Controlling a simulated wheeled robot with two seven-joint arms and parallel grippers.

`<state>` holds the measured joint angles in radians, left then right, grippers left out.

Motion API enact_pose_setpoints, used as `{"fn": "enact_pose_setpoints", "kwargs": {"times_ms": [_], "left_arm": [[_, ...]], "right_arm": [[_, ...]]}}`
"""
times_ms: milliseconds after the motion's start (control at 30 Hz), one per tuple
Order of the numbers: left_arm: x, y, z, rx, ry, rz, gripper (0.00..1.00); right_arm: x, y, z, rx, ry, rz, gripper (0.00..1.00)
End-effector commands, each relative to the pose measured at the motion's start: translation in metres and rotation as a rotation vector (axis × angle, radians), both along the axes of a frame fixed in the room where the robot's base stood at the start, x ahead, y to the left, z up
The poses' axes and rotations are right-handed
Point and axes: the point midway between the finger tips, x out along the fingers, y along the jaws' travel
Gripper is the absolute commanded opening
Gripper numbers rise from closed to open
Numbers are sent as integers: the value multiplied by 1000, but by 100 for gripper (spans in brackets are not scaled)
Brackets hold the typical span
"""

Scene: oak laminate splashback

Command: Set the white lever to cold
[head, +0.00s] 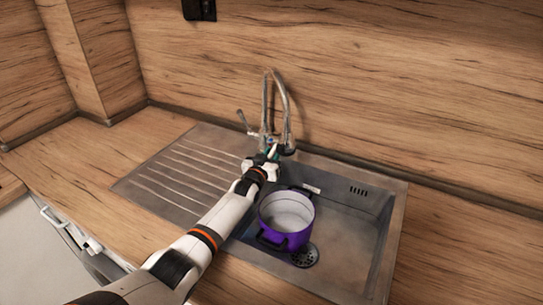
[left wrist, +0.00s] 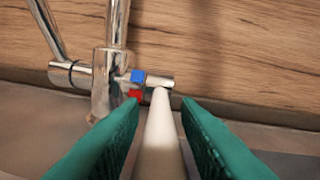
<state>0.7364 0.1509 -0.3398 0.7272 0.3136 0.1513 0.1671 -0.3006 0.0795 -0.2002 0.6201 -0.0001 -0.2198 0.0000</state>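The chrome faucet (head: 266,115) stands at the back of the sink and also shows in the left wrist view (left wrist: 108,75). The white lever (left wrist: 160,130) sticks out from the faucet toward the camera. A blue mark (left wrist: 138,76) and a red mark (left wrist: 135,94) sit one above the other, just left of the lever's far end. My left gripper (left wrist: 161,105) is open, with one green finger on each side of the lever and a visible gap on both sides. In the head view the left gripper (head: 272,153) is at the faucet and hides the lever.
A purple pot (head: 286,241) stands in the sink basin (head: 345,235), right of my left forearm. The ribbed drainboard (head: 165,185) on the left is clear. The wooden splashback (head: 370,90) rises close behind the faucet.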

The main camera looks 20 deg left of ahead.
Motion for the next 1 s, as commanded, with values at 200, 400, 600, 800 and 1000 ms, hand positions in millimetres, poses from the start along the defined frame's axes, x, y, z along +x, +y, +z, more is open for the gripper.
{"fn": "enact_pose_setpoints", "kwargs": {"times_ms": [200,400,600,800,1000], "left_arm": [[0,0,0,0,0,0,0],[0,0,0,0,1,0,0],[-1,0,6,7,35,0,0],[-1,0,17,28,138,0,0],[-1,1,25,57,286,0,0]], "right_arm": [[0,0,0,0,1,0,36],[0,0,0,0,1,0,36],[0,0,12,0,1,0,36],[0,0,39,-1,1,0,36],[0,0,64,-1,1,0,36]]}}
